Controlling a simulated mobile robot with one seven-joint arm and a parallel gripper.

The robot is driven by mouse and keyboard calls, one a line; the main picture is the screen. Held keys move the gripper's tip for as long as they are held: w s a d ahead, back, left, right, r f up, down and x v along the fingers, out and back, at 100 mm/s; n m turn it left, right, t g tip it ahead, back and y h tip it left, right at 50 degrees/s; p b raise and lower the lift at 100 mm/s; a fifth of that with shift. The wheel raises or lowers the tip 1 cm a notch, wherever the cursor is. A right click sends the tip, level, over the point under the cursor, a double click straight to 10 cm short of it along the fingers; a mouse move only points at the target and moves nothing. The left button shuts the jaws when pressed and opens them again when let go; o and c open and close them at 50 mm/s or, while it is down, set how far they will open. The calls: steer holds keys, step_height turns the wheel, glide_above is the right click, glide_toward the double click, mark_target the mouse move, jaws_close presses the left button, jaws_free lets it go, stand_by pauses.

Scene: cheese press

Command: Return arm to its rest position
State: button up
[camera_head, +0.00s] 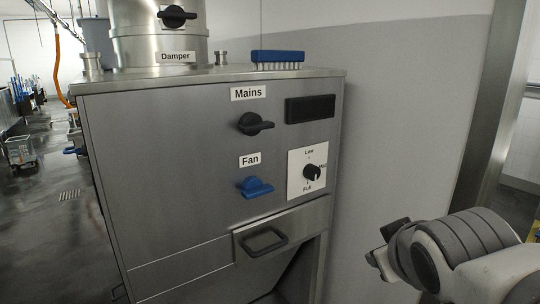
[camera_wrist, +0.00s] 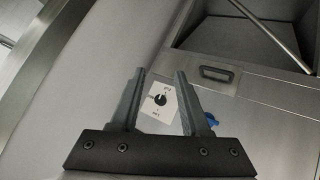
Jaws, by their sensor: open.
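My arm, grey and white, enters at the lower right of the head view. My gripper (camera_head: 382,246) is apart from the steel cabinet (camera_head: 180,180) and to the right of its front. In the wrist view my gripper (camera_wrist: 161,78) is open, its two dark fingers spread with nothing held between them. A white dial plate with a black knob (camera_wrist: 160,99) shows beyond the gap between the fingers, at a distance. The same dial (camera_head: 312,172) is on the cabinet front, marked Low at top and Full at bottom.
The cabinet front carries a black Mains knob (camera_head: 255,124), a blue Fan knob (camera_head: 255,187) and a drawer handle (camera_head: 264,241). A blue brush (camera_head: 278,57) lies on top, near a Damper pipe (camera_head: 160,35). A grey wall (camera_head: 410,130) stands behind; open floor lies left.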

steer(key=s+a+f+m+g+y, duration=0.2)
steer(key=s+a+f+m+g, duration=0.3)
steer(key=s, duration=0.4)
step_height(320, 180, up, 18)
steer(key=n+p, duration=0.1)
steer(key=p, duration=1.7)
steer(key=shift+d+n+t, duration=0.3)
steer(key=shift+d+t, duration=0.05)
steer(key=shift+t, duration=0.05)
steer(key=shift+o, duration=0.3)
steer(key=shift+w+f, duration=0.15)
